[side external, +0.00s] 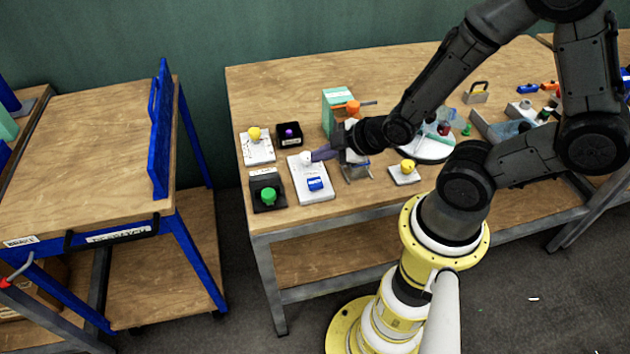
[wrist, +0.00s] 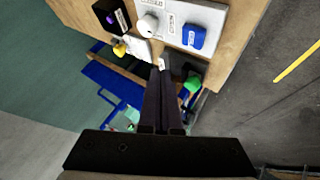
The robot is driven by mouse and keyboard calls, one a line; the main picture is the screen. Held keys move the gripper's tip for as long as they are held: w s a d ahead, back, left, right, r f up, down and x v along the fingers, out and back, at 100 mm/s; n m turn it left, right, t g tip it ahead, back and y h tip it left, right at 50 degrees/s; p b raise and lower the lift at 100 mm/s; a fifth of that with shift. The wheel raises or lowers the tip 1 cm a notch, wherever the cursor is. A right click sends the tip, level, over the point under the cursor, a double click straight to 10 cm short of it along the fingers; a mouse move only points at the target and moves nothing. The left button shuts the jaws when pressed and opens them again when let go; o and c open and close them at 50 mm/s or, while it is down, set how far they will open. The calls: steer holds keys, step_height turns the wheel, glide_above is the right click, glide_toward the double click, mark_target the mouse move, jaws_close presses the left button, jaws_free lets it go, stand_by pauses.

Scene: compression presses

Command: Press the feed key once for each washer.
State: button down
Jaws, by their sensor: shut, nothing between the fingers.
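A white panel (side external: 311,190) lies near the left end of the bench. It carries a round white knob (side external: 306,158) and a blue key (side external: 316,184); the labels are too small to read. In the wrist view the white knob (wrist: 148,26) and blue key (wrist: 194,36) show at the top. My gripper (side external: 318,156) is shut and empty, its dark fingers close beside the white knob; contact cannot be told. In the wrist view the shut fingers (wrist: 163,68) point toward the panel's edge. I cannot make out any washers or which key is the feed key.
Around the panel are a green button on a black base (side external: 268,196), a yellow button (side external: 254,134), a black box with a purple button (side external: 289,134) and another yellow button (side external: 407,166). A teal press (side external: 336,112) stands behind. A blue-framed trolley (side external: 160,130) stands left, across a gap.

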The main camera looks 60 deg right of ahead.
mark_target(320, 184)
steer(key=shift+f, duration=2.5)
steer(key=shift+f, duration=0.15)
steer(key=shift+f, duration=0.25)
steer(key=shift+f, duration=0.55)
stand_by(1.0)
steer(key=shift+r, duration=0.95)
steer(key=shift+r, duration=0.1)
steer(key=shift+r, duration=2.45)
